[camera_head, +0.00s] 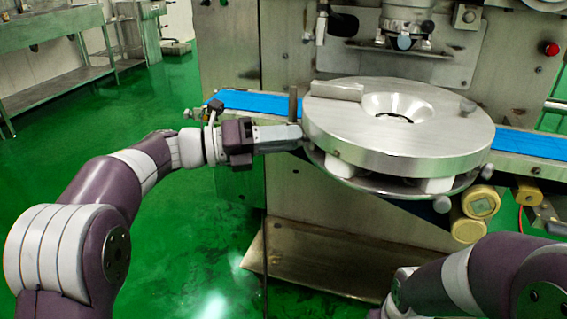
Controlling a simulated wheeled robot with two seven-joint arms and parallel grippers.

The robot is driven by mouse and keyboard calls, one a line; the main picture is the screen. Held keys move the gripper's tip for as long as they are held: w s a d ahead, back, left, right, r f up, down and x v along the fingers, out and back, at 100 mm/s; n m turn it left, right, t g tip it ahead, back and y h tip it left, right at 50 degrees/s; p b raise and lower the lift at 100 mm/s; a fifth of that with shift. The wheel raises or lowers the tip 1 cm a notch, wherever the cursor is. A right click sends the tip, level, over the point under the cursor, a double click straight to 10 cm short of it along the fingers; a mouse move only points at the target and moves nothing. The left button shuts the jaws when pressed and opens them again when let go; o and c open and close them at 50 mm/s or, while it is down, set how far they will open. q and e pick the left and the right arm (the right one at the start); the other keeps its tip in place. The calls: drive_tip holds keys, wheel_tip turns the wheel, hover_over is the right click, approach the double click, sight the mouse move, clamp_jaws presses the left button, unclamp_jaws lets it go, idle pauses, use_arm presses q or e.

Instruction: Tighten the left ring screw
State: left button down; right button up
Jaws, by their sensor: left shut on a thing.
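The large round metal ring (330,125) sits on the machine, with a funnel-like hole in its top. My left gripper (301,136) reaches in from the left and touches or nearly touches the ring's left side. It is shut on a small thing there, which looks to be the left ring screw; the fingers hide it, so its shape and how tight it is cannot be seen. A dark upright pin (293,103) stands just behind the fingertips. My right arm is at the lower right, and its gripper is out of the picture.
A blue conveyor belt (248,100) runs behind the ring on both sides. Yellowish rollers (480,201) are at the lower right. Green floor is open at left.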

use_arm(q)
drive_tip(key=shift+f+m+b, duration=0.1)
drive_tip(key=shift+m+b, duration=3.5)
drive_tip(key=shift+b, duration=1.2)
drive_tip(key=c, duration=0.9)
unclamp_jaws()
drive_tip(key=shift+o, duration=0.2)
